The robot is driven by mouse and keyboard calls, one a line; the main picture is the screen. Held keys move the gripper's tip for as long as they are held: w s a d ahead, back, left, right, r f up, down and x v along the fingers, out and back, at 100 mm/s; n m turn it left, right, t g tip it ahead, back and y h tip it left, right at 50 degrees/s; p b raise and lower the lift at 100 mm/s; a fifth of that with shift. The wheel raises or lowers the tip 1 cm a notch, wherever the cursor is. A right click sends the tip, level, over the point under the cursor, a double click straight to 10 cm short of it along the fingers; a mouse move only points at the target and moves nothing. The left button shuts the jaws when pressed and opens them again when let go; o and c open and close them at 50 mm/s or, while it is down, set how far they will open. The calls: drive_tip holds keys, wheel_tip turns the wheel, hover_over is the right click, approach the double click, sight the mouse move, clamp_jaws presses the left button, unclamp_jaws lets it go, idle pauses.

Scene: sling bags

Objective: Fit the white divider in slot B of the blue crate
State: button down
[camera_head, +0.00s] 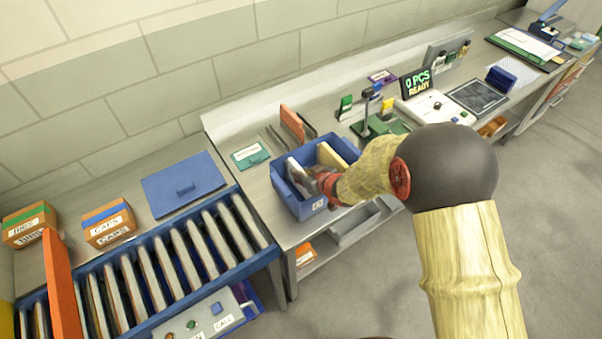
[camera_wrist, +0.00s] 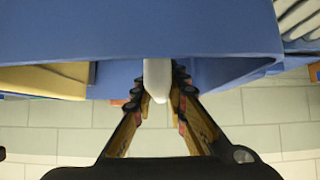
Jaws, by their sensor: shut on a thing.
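The blue crate (camera_head: 290,198) stands on the bench in the middle of the head view. My gripper (camera_head: 318,183) reaches down into its open top from the right. In the wrist view my gripper (camera_wrist: 160,92) is shut on the white divider (camera_wrist: 158,78), whose narrow end shows between the fingertips. The blue crate's wall (camera_wrist: 150,30) fills the top of that view, close behind the divider. A pale tan panel (camera_head: 333,154) stands in the crate's right part, apart from my fingers. The slot markings are too small to read, and the divider's lower edge is hidden.
A conveyor with upright panels (camera_head: 190,262) lies to the left, with a blue lid (camera_head: 184,183) behind it. An orange panel (camera_head: 292,123) stands behind the crate. A green stand (camera_head: 378,126) and a display (camera_head: 416,83) stand to the right.

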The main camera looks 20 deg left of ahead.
drive_tip(key=shift+f, duration=0.2)
drive_tip(key=c, duration=1.7)
unclamp_jaws()
drive_tip(key=shift+d, duration=0.1)
drive_tip(key=v, duration=1.2)
